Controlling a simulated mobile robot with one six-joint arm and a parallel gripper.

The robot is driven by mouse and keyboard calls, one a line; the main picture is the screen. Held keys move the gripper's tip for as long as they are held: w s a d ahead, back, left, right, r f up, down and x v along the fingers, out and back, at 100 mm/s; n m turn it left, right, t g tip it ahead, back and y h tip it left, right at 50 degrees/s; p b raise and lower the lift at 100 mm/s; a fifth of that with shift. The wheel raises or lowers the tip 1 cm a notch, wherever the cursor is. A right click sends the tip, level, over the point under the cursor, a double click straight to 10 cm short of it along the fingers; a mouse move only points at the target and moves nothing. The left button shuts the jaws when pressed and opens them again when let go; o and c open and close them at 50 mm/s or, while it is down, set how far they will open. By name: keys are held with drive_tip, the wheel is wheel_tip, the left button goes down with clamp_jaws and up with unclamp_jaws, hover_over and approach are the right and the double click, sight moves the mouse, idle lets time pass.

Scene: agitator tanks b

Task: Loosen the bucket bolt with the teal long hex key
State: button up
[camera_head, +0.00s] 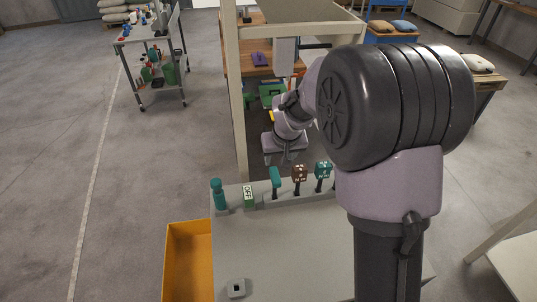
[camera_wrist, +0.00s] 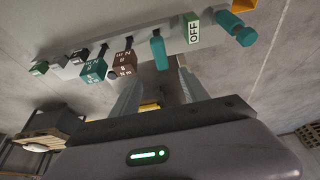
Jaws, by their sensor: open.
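A row of tools stands along the far edge of a grey deck (camera_head: 285,240) in the head view. One slim teal handle (camera_head: 276,176) stands upright there and also shows in the wrist view (camera_wrist: 158,50); its shaft and tip are hidden, so I cannot confirm that it is the long hex key. My gripper (camera_head: 284,157) is open and empty, just beyond the row. In the wrist view, the open fingers (camera_wrist: 160,70) lie either side of the line to the slim teal handle, which is apart from them. I cannot make out the bucket bolt.
A thicker teal tool (camera_head: 218,193) and a green OFF tag (camera_head: 249,194) stand left of the slim handle. Brown (camera_head: 299,173) and teal (camera_head: 323,170) cube-topped tools stand close on its right. An orange bin (camera_head: 188,262) is at lower left.

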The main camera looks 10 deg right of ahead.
sight(276, 175)
drive_tip(key=b+x, duration=0.1)
drive_tip(key=x, duration=0.6)
drive_tip(key=s+b+x, duration=0.1)
drive_tip(key=x, duration=0.2)
drive_tip(key=shift+w+f+b, duration=0.15)
drive_tip(key=shift+f+b, duration=0.2)
drive_tip(key=shift+f, duration=0.15)
drive_tip(key=b+x, duration=0.1)
drive_tip(key=x, duration=0.5)
drive_tip(key=shift+a+b, duration=0.2)
drive_tip(key=shift+b, duration=0.2)
drive_tip(key=shift+r, duration=0.15)
clamp_jaws()
